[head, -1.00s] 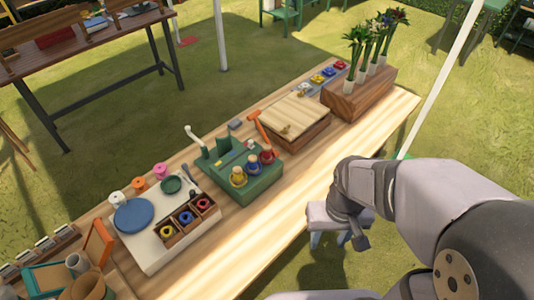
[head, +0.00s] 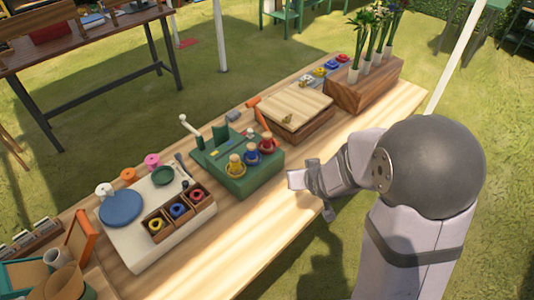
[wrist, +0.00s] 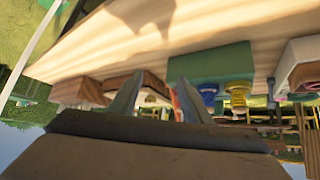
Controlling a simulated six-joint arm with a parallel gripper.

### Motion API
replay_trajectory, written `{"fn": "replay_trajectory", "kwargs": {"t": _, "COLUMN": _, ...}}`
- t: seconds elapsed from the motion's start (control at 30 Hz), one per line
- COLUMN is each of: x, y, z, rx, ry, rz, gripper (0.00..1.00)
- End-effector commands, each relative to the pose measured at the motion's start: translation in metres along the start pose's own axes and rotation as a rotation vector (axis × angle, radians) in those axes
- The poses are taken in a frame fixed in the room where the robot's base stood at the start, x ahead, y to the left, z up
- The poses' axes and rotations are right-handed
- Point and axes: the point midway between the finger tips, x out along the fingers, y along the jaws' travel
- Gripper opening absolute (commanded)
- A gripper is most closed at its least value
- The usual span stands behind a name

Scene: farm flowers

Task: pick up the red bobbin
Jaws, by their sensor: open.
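The red bobbin (head: 267,143) stands on the green box (head: 240,182), at the right end of a row with a blue bobbin (head: 252,156) and a yellow bobbin (head: 236,166). My gripper (head: 293,181) is open and empty, right of the green box and apart from it, over the front part of the table. In the wrist view, which looks upside down, the green box (wrist: 208,62) is ahead. The blue bobbin (wrist: 208,92) and yellow bobbin (wrist: 238,92) show there. A sliver of red (wrist: 176,101) shows beside the right finger, mostly hidden by it.
A wooden tray (head: 158,236) left of the box holds yellow, blue and red rings. A lidded wooden box (head: 296,104) and a flower block (head: 365,88) stand to the right. An orange hammer (head: 260,113) lies behind. The table's front strip (head: 235,240) is clear.

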Motion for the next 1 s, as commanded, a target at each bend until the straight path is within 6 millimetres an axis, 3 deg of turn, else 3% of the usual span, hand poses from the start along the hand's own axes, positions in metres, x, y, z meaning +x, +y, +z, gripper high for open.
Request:
{"fn": "replay_trajectory", "kwargs": {"t": 0.03, "x": 0.026, "y": -0.006, "z": 0.002, "rx": -0.010, "ry": 0.068, "rz": -0.014, "gripper": 0.44}}
{"fn": "replay_trajectory", "kwargs": {"t": 0.1, "x": 0.046, "y": -0.015, "z": -0.011, "rx": -0.020, "ry": 0.177, "rz": -0.034, "gripper": 0.44}}
{"fn": "replay_trajectory", "kwargs": {"t": 0.3, "x": 0.084, "y": -0.043, "z": -0.039, "rx": -0.039, "ry": 0.482, "rz": -0.104, "gripper": 0.44}}
{"fn": "replay_trajectory", "kwargs": {"t": 0.6, "x": 0.090, "y": -0.068, "z": -0.057, "rx": -0.036, "ry": 0.756, "rz": -0.181, "gripper": 0.44}}
{"fn": "replay_trajectory", "kwargs": {"t": 1.0, "x": 0.090, "y": -0.073, "z": -0.066, "rx": -0.034, "ry": 0.805, "rz": -0.195, "gripper": 0.44}}
